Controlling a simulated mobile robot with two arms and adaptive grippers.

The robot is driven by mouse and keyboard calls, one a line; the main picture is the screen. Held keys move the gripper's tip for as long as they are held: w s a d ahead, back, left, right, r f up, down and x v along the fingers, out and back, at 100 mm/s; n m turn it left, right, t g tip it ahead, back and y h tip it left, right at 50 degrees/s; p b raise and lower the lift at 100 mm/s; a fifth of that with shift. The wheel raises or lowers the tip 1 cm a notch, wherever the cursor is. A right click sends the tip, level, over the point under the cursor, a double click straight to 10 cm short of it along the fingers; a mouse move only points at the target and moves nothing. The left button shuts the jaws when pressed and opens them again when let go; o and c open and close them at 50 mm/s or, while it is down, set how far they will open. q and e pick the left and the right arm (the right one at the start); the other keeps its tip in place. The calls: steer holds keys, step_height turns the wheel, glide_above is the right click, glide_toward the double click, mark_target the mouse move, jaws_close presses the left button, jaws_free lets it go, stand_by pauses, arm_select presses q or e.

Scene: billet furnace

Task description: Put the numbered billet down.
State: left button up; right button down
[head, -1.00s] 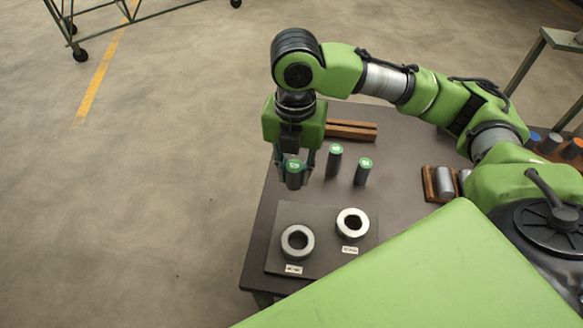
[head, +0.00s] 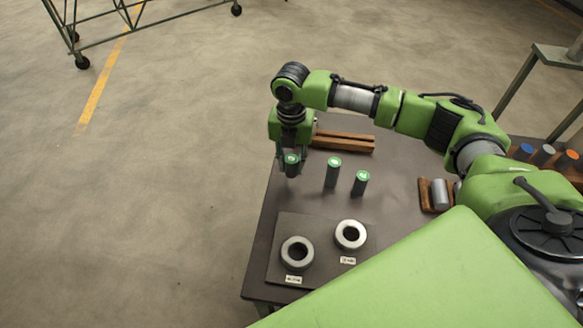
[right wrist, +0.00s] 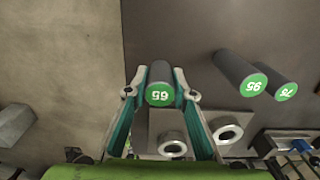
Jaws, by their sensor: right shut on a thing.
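My right gripper (head: 291,170) is shut on a dark billet with a green numbered top (head: 291,159). The number looks like 65, upside down in the right wrist view (right wrist: 160,95). The billet is upright near the left edge of the table (head: 395,170). I cannot tell whether its foot touches the table. Two similar green-topped billets stand upright to its right, the nearer-left one (head: 332,174) and the other one (head: 360,184). Both also show in the right wrist view, with numbers on their tops. My left gripper is not in view.
A dark plate (head: 290,222) in front carries two metal rings, left (head: 297,240) and right (head: 336,233), with small labels. A brown slotted block (head: 345,135) lies behind. A wooden rack with a grey cylinder (head: 440,194) stands right. Bare table lies between billets and plate.

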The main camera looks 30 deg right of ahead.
mark_target(291, 170)
steer(key=shift+w+f, duration=0.15)
steer(key=shift+f, duration=0.05)
steer(key=shift+d+f+p, duration=0.1)
steer(key=shift+f+p, duration=0.25)
steer(key=shift+p, duration=0.05)
step_height(291, 170, down, 2)
steer(key=shift+f+p, duration=0.1)
steer(key=shift+p, duration=0.35)
steer(key=shift+w+f, duration=0.1)
steer(key=shift+f, duration=0.1)
steer(key=c, duration=1.7)
jaws_free()
steer(key=shift+f, duration=0.15)
